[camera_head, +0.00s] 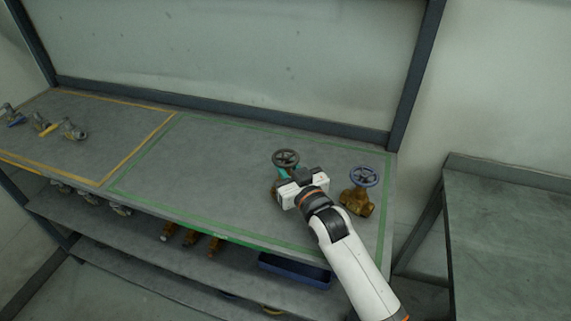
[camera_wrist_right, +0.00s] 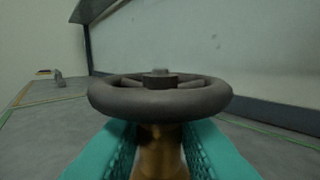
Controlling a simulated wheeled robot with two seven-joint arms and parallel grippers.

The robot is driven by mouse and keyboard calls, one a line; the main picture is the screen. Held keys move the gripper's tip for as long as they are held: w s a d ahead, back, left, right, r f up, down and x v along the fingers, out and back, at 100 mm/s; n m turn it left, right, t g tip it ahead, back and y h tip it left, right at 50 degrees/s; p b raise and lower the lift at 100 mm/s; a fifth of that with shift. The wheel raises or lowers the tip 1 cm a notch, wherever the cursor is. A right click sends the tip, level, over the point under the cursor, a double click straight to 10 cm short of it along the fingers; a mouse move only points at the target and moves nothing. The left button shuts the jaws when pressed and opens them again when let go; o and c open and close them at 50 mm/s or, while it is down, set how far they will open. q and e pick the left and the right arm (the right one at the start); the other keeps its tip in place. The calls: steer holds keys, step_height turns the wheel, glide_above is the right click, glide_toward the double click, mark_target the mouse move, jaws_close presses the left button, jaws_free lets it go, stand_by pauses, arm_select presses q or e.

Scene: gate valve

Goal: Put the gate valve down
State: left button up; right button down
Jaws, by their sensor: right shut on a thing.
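The gate valve has a dark grey handwheel (camera_head: 286,157) and a brass body, and it stands upright over the green-outlined area of the grey shelf top (camera_head: 215,165). My right gripper (camera_head: 283,175) reaches it from the front right, and its teal fingers are shut on the valve below the wheel. In the right wrist view the handwheel (camera_wrist_right: 160,95) fills the middle, with the brass neck (camera_wrist_right: 160,150) between the two teal fingers. The gripper hides much of the body, so I cannot tell whether its base touches the shelf. My left gripper is not in view.
A second brass valve with a blue handwheel (camera_head: 364,176) stands just right of my right gripper. Several small valves (camera_head: 73,130) lie in the yellow-outlined area at left. Brass parts (camera_head: 190,238) and a blue bin (camera_head: 293,270) are on the lower shelf. The green area's left part is clear.

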steer(key=c, duration=1.7)
jaws_free()
steer(key=shift+f, duration=0.15)
steer(key=o, duration=0.5)
steer(key=shift+c, duration=0.2)
steer(key=b+v, duration=0.1)
steer(key=v, duration=1.1)
